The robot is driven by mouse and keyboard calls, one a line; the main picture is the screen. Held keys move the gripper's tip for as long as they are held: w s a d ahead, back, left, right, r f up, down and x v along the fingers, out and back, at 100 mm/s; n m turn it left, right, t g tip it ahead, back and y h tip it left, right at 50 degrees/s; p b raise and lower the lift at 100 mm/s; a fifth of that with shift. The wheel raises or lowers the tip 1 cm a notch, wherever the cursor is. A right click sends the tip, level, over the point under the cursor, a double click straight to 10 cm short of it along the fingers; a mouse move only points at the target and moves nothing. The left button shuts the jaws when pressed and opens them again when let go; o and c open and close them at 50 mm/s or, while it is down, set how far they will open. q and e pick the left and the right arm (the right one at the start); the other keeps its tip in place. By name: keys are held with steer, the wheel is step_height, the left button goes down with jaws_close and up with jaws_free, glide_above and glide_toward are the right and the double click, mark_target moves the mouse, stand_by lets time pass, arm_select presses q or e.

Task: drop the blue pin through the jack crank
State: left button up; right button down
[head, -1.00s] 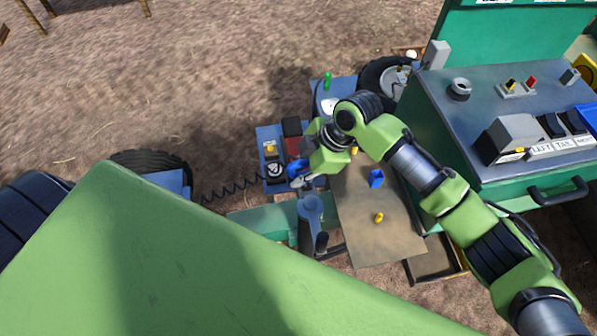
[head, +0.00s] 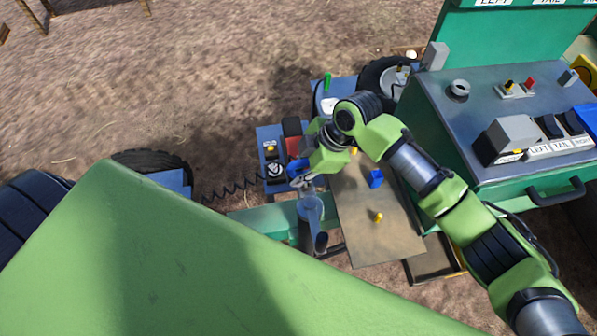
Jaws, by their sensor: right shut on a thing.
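My right gripper (head: 304,181) reaches in from the right over the machine's drawbar. It is shut on a small blue piece (head: 296,167), which looks like the blue pin; my wrist partly covers it. The jack (head: 311,212), a blue-grey upright cylinder, stands just below the gripper in the picture. A dark handle-like part (head: 321,242), perhaps its crank, is at its lower side. The crank's hole cannot be made out, and I cannot tell whether the pin touches the jack. My left gripper is not in view.
A brown board (head: 375,230) right of the jack bears a blue block (head: 376,178) and a yellow piece (head: 378,217). A coiled black cable (head: 232,188) runs left of the gripper. A green control console (head: 500,130) fills the right. Bare ground lies at upper left.

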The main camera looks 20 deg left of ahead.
steer(key=shift+f, duration=0.2)
steer(key=shift+r, duration=0.25)
stand_by(0.4)
steer(key=c, duration=1.9)
jaws_free()
steer(key=o, duration=0.4)
steer(key=shift+r, duration=0.1)
